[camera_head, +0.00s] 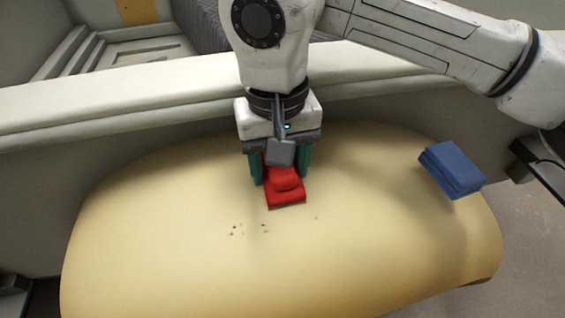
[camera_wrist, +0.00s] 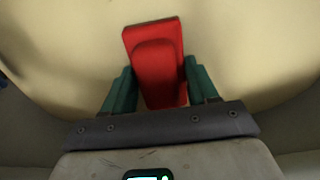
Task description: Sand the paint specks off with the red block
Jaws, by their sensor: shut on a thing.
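The red block (camera_head: 285,190) is between the green fingers of my gripper (camera_head: 281,172), which is shut on it. The block is at or just above the curved cream panel (camera_head: 150,220); I cannot tell whether it touches. In the wrist view the red block (camera_wrist: 155,62) sticks out past the fingers of my gripper (camera_wrist: 160,88), tilted slightly. Several small dark paint specks (camera_head: 236,229) lie on the panel in front of the block, a little to its left, with a faint one to its right. The wrist view shows no clear specks.
A blue block (camera_head: 452,170) sits on the right part of the panel, clear of my gripper. A pale wall-like ledge (camera_head: 130,85) runs behind the panel. The panel's front and left parts are free of objects. Its right end drops off to the floor (camera_head: 530,260).

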